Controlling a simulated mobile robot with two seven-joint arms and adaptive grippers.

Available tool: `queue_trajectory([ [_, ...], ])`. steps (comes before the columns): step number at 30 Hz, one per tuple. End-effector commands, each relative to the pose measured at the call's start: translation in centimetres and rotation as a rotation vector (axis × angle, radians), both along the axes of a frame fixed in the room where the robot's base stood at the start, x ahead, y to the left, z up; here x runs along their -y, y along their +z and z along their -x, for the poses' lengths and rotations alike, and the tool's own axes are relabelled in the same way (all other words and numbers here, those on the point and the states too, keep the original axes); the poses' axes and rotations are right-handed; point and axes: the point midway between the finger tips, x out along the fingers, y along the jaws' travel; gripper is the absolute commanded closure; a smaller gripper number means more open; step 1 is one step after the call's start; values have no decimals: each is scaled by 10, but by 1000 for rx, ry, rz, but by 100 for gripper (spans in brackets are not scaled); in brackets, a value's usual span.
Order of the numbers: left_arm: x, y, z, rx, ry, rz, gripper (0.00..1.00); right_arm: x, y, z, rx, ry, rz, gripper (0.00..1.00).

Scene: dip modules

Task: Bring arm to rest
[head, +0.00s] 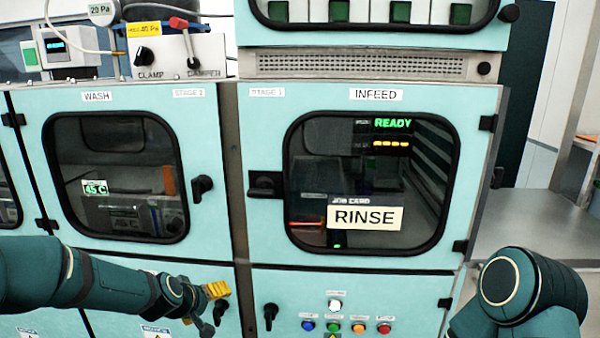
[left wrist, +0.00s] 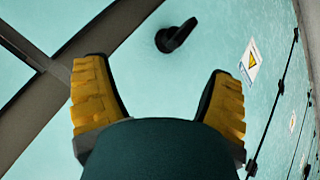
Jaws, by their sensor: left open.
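My left arm comes in from the left across the lower front of the wash cabinet. Its gripper (head: 216,291) is near a black knob handle (head: 220,313) on the lower panel. In the left wrist view the two yellow fingers of the gripper (left wrist: 160,84) stand wide apart with nothing between them. A black handle (left wrist: 176,35) lies beyond the fingertips, apart from them. My right arm shows at the lower right of the head view; its gripper is out of view.
The wash door (head: 115,215) and the infeed door (head: 370,243) are closed. A RINSE card (head: 365,217) shows at the infeed window. Coloured buttons (head: 358,328) and another black handle (head: 270,316) sit on the lower panel. A grey surface (head: 525,215) lies right.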

Motion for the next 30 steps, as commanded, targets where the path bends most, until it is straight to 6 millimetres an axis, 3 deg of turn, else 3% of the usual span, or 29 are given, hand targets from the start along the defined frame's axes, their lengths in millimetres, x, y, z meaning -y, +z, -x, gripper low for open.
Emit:
queue_trajectory([
  [1,14,-34,18,-55,-37,-11,17,0,0,0,0,0,0,53],
  [6,55,-122,85,-198,-169,-46,17,0,0,0,0,0,0,53],
  [9,78,-164,133,-276,-253,-56,17,0,0,0,0,0,0,53],
  [12,97,-193,180,-343,-333,-57,17,0,0,0,0,0,0,53],
  [15,110,-211,218,-390,-396,-53,17,0,0,0,0,0,0,53],
  [19,120,-220,247,-424,-442,-46,17,0,0,0,0,0,0,53],
  [30,122,-223,254,-431,-457,-44,17,0,0,0,0,0,0,53],
])
